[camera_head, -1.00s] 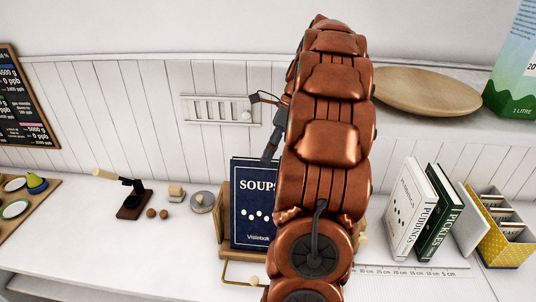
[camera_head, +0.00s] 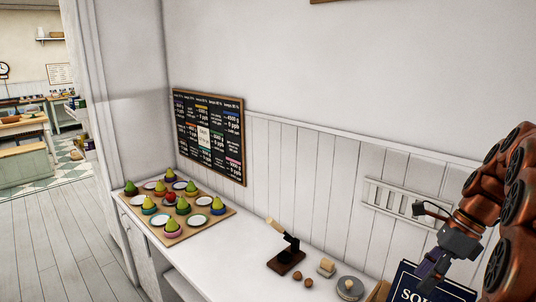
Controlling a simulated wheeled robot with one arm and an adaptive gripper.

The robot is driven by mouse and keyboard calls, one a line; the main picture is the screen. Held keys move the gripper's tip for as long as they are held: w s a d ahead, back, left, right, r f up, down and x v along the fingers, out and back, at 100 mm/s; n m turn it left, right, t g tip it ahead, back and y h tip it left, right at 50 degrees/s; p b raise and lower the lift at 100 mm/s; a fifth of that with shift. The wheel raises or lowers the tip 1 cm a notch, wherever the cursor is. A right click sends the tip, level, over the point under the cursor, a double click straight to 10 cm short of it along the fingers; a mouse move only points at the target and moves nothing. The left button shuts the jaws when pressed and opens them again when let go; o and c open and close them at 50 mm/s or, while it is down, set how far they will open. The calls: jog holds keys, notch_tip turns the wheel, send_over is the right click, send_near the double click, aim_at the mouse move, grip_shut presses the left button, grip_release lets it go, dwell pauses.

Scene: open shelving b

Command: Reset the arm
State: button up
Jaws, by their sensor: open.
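My arm, copper with dark joint discs, shows at the right edge of the head view. My gripper (camera_head: 430,279) is at its lower end, dark and pointing down, in front of the blue SOUPS book (camera_head: 407,287). It is open, and nothing shows between its fingers. I cannot tell whether it touches the book. Most of the book is cut off by the bottom edge or hidden by the gripper.
A wooden board (camera_head: 222,224) with pears on small plates lies on the white counter (camera_head: 245,262). A dark wooden stand (camera_head: 286,257), two brown balls and a round grey tin (camera_head: 350,287) are nearer the gripper. A price board (camera_head: 208,137) hangs behind. Open floor is at left.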

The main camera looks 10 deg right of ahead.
jog(key=s+a+f+n+g+h, duration=0.1)
jog(key=s+a+n, duration=0.2)
jog(key=a+n, duration=0.35)
jog(key=s+a+f+n+g+h, duration=0.1)
jog(key=s+a+f+n+h, duration=0.1)
jog(key=s+a+n, duration=0.45)
jog(key=s+a+f+n+h, duration=0.1)
jog(key=a+n, duration=0.4)
jog(key=a, duration=0.3)
jog(key=s+a+f+n+h, duration=0.1)
jog(key=s+a+f+n, duration=0.1)
jog(key=s+f+n, duration=0.2)
jog(key=s+n, duration=0.3)
jog(key=n, duration=0.1)
jog(key=shift+a+f+h+b, duration=0.2)
jog(key=shift+a+h+b, duration=0.1)
jog(key=shift+a+b, duration=0.1)
